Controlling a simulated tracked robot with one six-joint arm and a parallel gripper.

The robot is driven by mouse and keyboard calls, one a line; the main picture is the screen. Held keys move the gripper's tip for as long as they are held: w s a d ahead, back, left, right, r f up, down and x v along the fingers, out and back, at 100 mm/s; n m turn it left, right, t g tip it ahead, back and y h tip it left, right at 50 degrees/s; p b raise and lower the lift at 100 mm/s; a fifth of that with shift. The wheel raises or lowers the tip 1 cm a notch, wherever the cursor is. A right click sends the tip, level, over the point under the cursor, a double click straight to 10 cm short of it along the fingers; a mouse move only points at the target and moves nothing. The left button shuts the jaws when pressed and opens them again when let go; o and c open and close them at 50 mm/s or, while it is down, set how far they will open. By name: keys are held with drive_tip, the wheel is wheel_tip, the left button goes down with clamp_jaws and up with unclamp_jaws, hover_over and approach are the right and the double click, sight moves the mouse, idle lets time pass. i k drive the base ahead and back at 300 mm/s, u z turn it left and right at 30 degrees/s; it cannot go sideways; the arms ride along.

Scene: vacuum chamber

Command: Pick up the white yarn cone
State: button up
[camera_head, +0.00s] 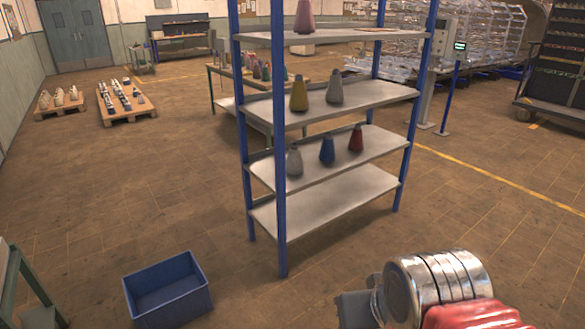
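A pale grey-white yarn cone (294,160) stands upright at the left front of a middle shelf on the blue-posted rack. A blue cone (327,149) and a red cone (356,138) stand to its right on that shelf. I cannot tell for sure which pale cone counts as white. My arm's silver and red parts show at the bottom right, well apart from the rack. No gripper fingers are visible.
The rack (325,200) has an empty bottom shelf and a mauve cone (304,17) on top. A blue bin (168,290) sits on the floor at the lower left. A table (225,90) with several cones stands behind the rack.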

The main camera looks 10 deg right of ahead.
sight(294, 166)
drive_tip(key=z, duration=0.3)
drive_tip(key=i, duration=1.9)
drive_tip(key=u, duration=1.05)
drive_tip(key=i, duration=0.85)
drive_tip(key=u, duration=0.6)
